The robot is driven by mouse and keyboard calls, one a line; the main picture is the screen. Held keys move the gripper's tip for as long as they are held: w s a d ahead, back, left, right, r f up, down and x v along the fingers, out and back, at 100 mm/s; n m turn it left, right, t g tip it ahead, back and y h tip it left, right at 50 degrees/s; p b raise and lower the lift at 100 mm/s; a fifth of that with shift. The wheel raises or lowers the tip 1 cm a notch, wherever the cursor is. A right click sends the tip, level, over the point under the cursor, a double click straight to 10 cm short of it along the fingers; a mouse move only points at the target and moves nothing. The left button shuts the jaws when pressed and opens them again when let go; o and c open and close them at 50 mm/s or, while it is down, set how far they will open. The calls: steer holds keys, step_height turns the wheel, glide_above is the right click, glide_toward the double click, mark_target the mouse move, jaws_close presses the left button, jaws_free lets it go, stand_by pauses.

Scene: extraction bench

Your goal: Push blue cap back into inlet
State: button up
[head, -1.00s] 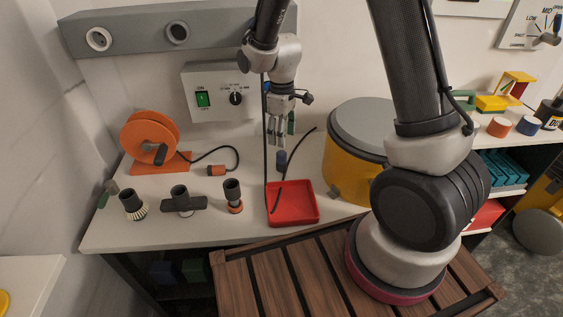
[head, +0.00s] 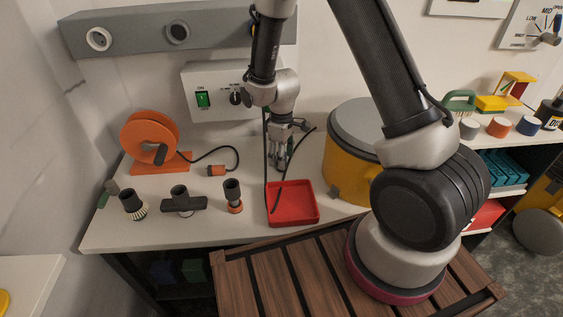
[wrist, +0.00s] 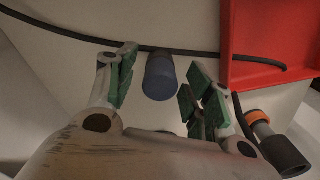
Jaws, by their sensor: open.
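The blue cap (wrist: 161,77) is a short dark-blue cylinder on the bench, beside the black cord. In the wrist view it shows in the gap between the fingers of my gripper (wrist: 161,64). The fingers are open, with a visible gap on each side of the cap. In the head view my gripper (head: 280,165) points down close to the bench top, behind the red tray, and hides the cap. Round inlets show on the grey wall duct: a left inlet (head: 98,39) with a pale rim and a darker middle inlet (head: 177,33). My arm covers the duct's right part.
The red tray (head: 307,217) is in front of my gripper, and the yellow drum (head: 345,176) is to its right. A black cord (wrist: 75,35) passes close by. Nozzles and an orange reel (head: 150,140) occupy the bench's left. A control box (head: 215,92) hangs behind.

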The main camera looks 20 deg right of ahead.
jaws_close()
steer(key=shift+r, duration=2.55)
